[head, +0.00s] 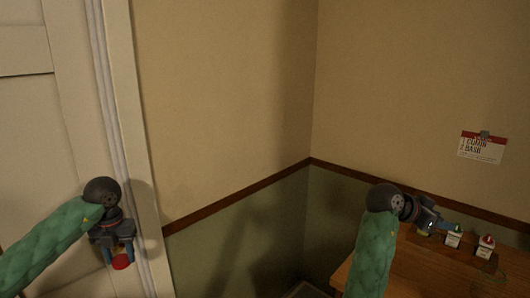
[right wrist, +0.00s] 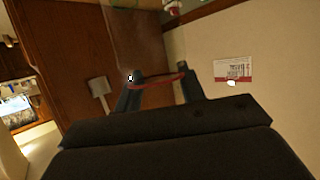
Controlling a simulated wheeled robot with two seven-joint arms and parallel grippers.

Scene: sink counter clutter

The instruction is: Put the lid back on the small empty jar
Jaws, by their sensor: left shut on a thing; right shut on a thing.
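My left gripper (head: 119,258) is shut on a small round red thing (head: 121,263) that looks like a lid, held low in front of the white door frame. My right gripper (head: 440,222) is out over the wooden counter at the right. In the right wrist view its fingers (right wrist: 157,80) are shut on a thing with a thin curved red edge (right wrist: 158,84). The rest of that thing is hard to make out. I cannot tell for certain which thing is the jar. A faint see-through shape (head: 488,283) shows on the counter's near right part.
On the wooden counter (head: 412,270) stand two small white containers, one with a green top (head: 453,238) and one with a red top (head: 485,246). A small yellowish thing (head: 424,232) is just below my right gripper. A calendar (head: 482,147) hangs on the wall.

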